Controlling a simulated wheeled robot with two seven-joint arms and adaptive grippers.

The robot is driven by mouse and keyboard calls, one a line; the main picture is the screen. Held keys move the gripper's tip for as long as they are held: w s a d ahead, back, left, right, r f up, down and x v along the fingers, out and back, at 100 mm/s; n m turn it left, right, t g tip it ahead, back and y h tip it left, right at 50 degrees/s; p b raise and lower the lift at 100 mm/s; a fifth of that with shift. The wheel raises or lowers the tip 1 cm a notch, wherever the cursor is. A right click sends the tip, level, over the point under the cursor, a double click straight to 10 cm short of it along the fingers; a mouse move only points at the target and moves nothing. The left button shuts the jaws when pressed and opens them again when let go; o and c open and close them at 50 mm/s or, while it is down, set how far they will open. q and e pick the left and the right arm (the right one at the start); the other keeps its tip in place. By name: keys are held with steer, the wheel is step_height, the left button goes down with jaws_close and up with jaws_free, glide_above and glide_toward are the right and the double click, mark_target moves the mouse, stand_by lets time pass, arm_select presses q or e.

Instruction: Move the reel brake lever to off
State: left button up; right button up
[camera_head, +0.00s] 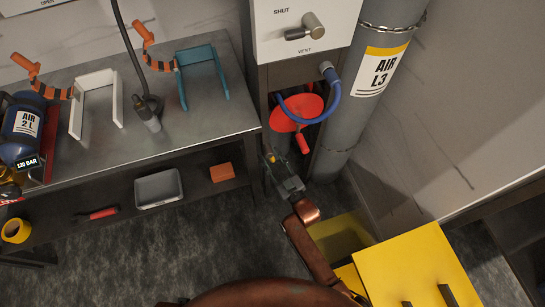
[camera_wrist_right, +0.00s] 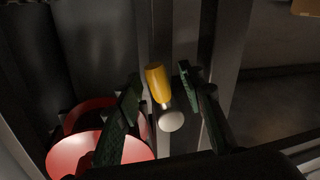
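The hose reel (camera_head: 285,121) is a red disc with a blue hose, set in the dark frame under the white vent cabinet. In the right wrist view its red rim (camera_wrist_right: 85,155) shows at lower left. My right gripper (camera_head: 270,162) is beside the frame, left of and below the reel. Its fingers (camera_wrist_right: 158,85) are open, one on each side of the lever, with gaps visible. My left gripper is out of view.
A metal bench (camera_head: 175,120) with stands and a blue air cylinder (camera_head: 20,130) is at left. A grey tray (camera_head: 158,188) and an orange block (camera_head: 222,172) are on its lower shelf. A grey pipe (camera_head: 370,75) stands right of the reel. A yellow panel (camera_head: 415,265) is at lower right.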

steer(key=shift+c, duration=0.4)
jaws_close()
